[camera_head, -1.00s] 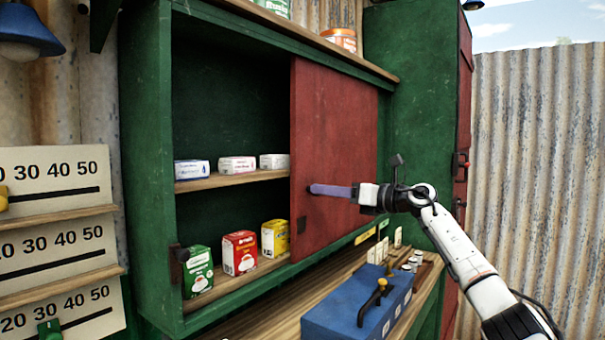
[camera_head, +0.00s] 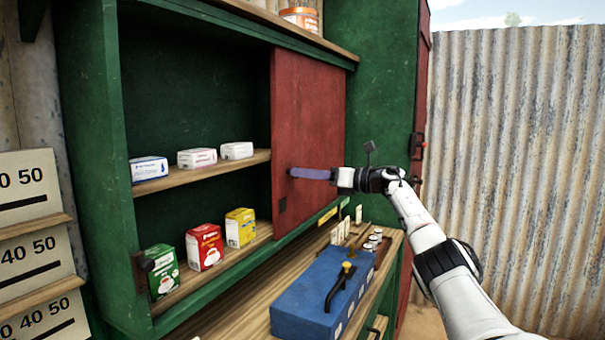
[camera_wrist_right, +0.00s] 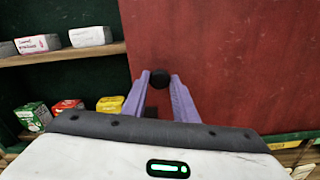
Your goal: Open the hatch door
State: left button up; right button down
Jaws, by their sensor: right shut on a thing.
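The hatch door is a red panel (camera_head: 310,130) covering the right part of the green cabinet's (camera_head: 85,170) front. The left part of the opening is uncovered, showing two shelves. In the right wrist view the red door (camera_wrist_right: 230,60) fills the middle and right. My right gripper (camera_head: 294,173) reaches in from the right to the door's left part. Its purple fingers (camera_wrist_right: 160,80) are shut on a round black knob (camera_wrist_right: 160,76) on the door, one finger on each side. In the head view the fingers mostly hide the knob. My left gripper is not in view.
Small boxes stand on the upper shelf (camera_head: 190,176), with green, red and yellow boxes (camera_head: 240,227) below. A blue box (camera_head: 310,300) with a black-handled lever is on the counter under the door. Number boards (camera_head: 25,250) are at left. A corrugated wall (camera_head: 510,150) closes the right.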

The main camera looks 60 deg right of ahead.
jog(key=c, duration=1.4)
grip_release()
pick_arm(q)
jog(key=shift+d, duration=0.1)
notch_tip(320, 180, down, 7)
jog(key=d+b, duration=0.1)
jog(key=b, duration=1)
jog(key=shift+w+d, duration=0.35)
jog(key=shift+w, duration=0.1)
pick_arm(e)
jog(key=s, duration=1)
jog(key=shift+d, duration=0.35)
jog(key=shift+s, duration=0.1)
